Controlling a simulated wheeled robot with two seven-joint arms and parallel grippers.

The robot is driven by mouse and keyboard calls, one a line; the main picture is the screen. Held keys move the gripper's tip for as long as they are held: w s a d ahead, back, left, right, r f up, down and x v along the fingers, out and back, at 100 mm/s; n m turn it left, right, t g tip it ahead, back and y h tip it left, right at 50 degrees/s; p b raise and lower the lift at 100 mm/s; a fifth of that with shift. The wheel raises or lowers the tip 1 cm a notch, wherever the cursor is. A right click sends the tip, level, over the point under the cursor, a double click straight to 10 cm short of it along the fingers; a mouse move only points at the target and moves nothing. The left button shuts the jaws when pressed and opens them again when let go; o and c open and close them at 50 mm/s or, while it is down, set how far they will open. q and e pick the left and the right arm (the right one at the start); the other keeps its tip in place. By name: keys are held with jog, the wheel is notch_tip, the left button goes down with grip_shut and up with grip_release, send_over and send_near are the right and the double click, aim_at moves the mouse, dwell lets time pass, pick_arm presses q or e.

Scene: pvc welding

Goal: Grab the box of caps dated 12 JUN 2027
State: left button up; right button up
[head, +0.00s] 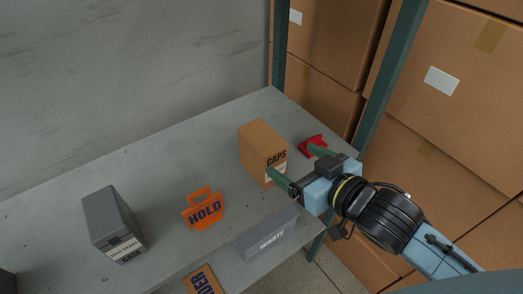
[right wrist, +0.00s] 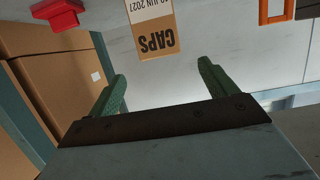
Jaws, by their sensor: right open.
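A brown cardboard box marked CAPS (head: 258,145) stands upright on the grey shelf (head: 160,172). A white date label is on its front face. In the right wrist view the box (right wrist: 157,42) appears upside down at the top, and its label reads JUN 2027; the day is hard to read. My right gripper (head: 296,162) is open and empty. It is in front of the box, offset to the right, with one finger overlapping the label in the head view. In the right wrist view the fingertips (right wrist: 162,72) are apart, with the box ahead between them. My left gripper is not in view.
A red object (head: 312,145) sits right of the box. An orange HOLD sign (head: 204,209) and a grey box (head: 112,222) stand to the left. A grey WASTE bin (head: 268,238) is at the shelf's front edge. A green post (head: 383,85) rises at right, before stacked cartons (head: 460,90).

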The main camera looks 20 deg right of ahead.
aim_at(268, 141)
jog(key=shift+b+x, duration=0.7)
jog(key=shift+x, duration=4.4)
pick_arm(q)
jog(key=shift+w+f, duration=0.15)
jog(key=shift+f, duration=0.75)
pick_arm(e)
jog(key=c, duration=1.6)
